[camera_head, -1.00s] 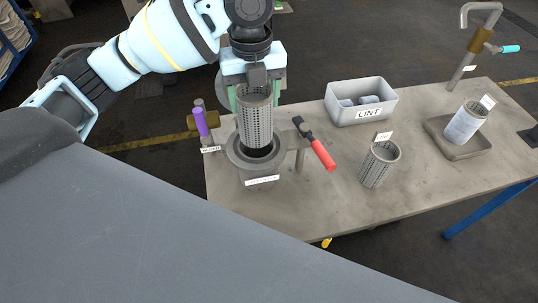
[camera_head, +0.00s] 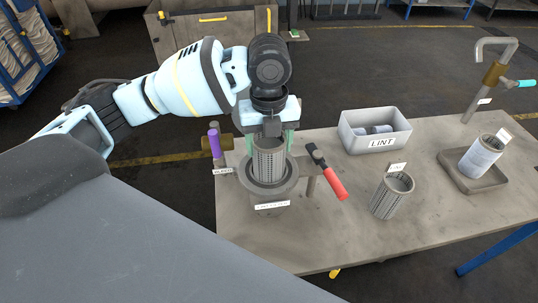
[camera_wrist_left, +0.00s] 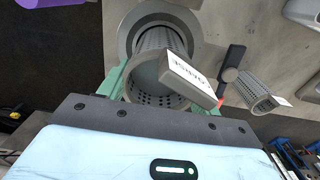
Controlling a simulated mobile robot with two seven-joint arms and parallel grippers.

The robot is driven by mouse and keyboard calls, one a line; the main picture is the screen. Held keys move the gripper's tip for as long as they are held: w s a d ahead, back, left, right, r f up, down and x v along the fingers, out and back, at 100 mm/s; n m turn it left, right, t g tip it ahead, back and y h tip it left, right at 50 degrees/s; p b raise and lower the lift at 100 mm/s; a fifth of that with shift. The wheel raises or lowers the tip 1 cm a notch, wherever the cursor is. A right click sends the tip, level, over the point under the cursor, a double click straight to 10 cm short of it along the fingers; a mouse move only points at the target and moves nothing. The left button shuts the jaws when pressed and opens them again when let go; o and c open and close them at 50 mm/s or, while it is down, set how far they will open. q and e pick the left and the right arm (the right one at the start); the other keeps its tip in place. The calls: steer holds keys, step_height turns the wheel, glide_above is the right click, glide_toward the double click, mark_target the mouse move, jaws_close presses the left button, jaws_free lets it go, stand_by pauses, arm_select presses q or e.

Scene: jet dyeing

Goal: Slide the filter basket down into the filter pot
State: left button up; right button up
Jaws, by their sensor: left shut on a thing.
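The filter basket (camera_head: 267,163), a grey perforated cylinder, stands upright with its lower part inside the mouth of the filter pot (camera_head: 265,196). Its upper part shows above the pot's rim. My left gripper (camera_head: 269,141) is shut on the basket's top from above, its green fingers on either side. In the left wrist view the basket (camera_wrist_left: 143,82) is between the fingers, with a white lettered tag over its opening, and the round pot rim (camera_wrist_left: 190,22) shows beyond it. The basket's bottom is hidden in the pot. My right gripper is out of view.
A red-handled clamp (camera_head: 332,180) is right of the pot; a purple handle (camera_head: 214,142) is left. Another perforated basket (camera_head: 390,198) stands on the table (camera_head: 330,232). The LINT bin (camera_head: 376,143), a tray (camera_head: 486,185) holding a light cylinder, and a tap (camera_head: 490,78) lie farther right.

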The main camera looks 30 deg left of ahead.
arm_select(q)
step_height(320, 180, down, 4)
steer(key=shift+f, duration=0.1)
steer(key=shift+f, duration=0.15)
steer(key=shift+f, duration=0.3)
steer(key=shift+f, duration=0.15)
steer(key=o, duration=1.1)
step_height(320, 180, up, 13)
steer(key=shift+r+p, duration=0.1)
steer(key=shift+p, duration=0.2)
